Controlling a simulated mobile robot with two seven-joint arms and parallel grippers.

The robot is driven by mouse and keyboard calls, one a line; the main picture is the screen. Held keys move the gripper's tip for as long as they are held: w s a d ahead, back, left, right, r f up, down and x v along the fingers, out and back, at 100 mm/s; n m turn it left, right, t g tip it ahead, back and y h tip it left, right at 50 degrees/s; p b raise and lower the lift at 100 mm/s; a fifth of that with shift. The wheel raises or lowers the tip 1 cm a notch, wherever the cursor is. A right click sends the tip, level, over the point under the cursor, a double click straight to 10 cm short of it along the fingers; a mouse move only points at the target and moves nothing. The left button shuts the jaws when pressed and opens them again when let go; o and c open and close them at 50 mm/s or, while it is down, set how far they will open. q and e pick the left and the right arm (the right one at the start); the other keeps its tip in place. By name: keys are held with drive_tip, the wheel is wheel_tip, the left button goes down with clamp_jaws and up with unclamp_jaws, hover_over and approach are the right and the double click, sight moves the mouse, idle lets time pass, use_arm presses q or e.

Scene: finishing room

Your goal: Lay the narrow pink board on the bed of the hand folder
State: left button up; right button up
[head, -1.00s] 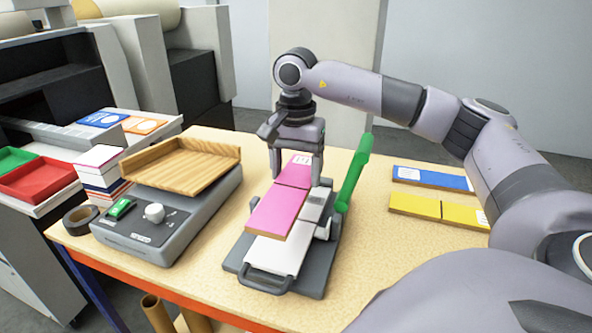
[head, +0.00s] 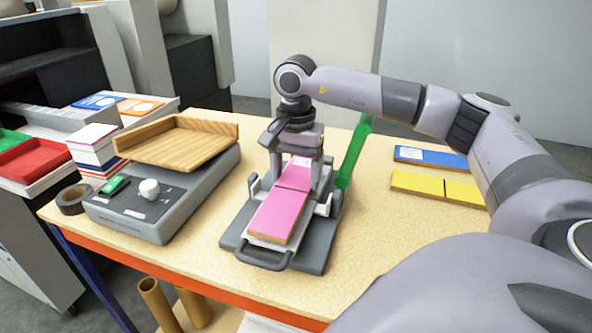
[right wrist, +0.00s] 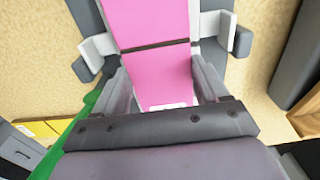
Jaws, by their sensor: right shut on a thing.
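The narrow pink board (head: 276,216) lies lengthwise over the bed of the hand folder (head: 230,241), between its side guides. A dark crease line crosses it and a white label shows at its far end. My right gripper (head: 297,184) is over the far part of the board and shut on it, with a finger at each long edge. The right wrist view also shows the board (right wrist: 152,22) between the fingers (right wrist: 160,88). The board looks very near the bed; I cannot tell whether it touches. The folder's green lever (head: 355,153) stands raised at the right. My left gripper is not in view.
A grey machine with a wooden tray (head: 175,147) stands left of the folder. A blue board (head: 430,157) and a yellow board (head: 430,186) lie to the right. A roll of tape (head: 73,199) is at the left edge. The front right tabletop is clear.

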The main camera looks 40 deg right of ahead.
drive_tip(key=shift+f+b, duration=0.3)
drive_tip(key=shift+f, duration=0.1)
idle(0.6)
drive_tip(key=o, duration=1.1)
wheel_tip(320, 180, up, 7)
drive_tip(key=shift+r, duration=0.1)
drive_tip(key=shift+a, duration=0.1)
